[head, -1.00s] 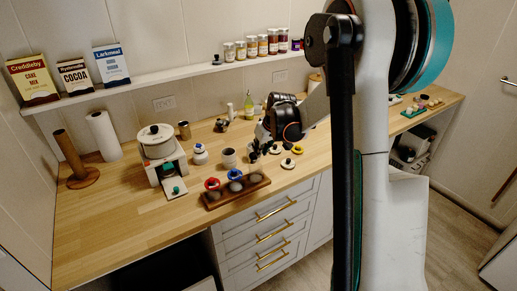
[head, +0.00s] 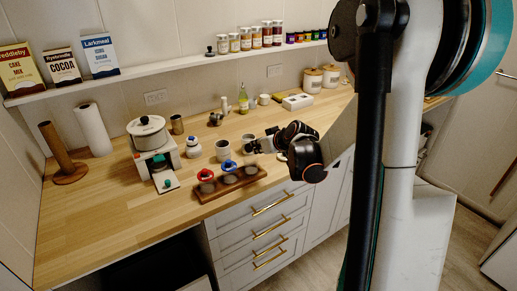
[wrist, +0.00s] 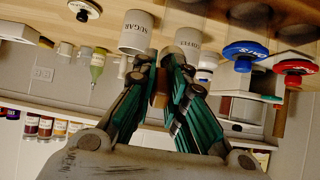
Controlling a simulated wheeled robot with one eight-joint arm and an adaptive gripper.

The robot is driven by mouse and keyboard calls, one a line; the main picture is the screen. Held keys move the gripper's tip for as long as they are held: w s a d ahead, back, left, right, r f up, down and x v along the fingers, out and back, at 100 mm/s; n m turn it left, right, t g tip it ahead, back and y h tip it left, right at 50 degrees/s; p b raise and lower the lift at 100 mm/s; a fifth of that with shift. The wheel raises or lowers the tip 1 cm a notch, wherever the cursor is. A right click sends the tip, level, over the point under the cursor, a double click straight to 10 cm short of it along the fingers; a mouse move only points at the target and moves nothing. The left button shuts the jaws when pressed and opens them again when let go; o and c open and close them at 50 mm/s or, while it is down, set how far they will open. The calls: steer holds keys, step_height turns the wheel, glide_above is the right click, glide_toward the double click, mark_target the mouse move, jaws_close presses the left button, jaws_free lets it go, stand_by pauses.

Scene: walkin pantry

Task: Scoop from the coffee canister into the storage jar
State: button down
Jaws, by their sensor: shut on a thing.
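My gripper (head: 262,144) is just right of a white canister (head: 222,150) on the wooden counter. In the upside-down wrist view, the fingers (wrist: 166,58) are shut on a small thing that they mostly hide. Two open white canisters appear beyond them: one reads SUGAR (wrist: 135,32), the other, with hard-to-read lettering, looks like coffee (wrist: 189,38). A wooden tray (head: 212,191) holds a red-lidded jar (head: 205,175), a blue-lidded jar (head: 229,166) and a third jar (head: 250,169). I cannot tell which is the storage jar.
A scale with a white pot (head: 148,133) stands left, beside a white jar with a blue top (head: 193,147). A loose lid (wrist: 84,10) lies near the canisters. Bottles stand behind my gripper. The counter's left front (head: 95,220) is clear.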

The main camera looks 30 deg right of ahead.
steer(key=shift+s+f+t+b, duration=0.25)
steer(key=shift+f+t+b, duration=0.35)
steer(key=shift+b, duration=0.7)
steer(key=shift+s+t+b, duration=0.1)
steer(key=shift+t+b, duration=0.3)
steer(key=shift+b, duration=0.1)
steer(key=shift+s+t+b, duration=0.1)
steer(key=shift+t+b, duration=0.2)
steer(key=shift+b, duration=0.2)
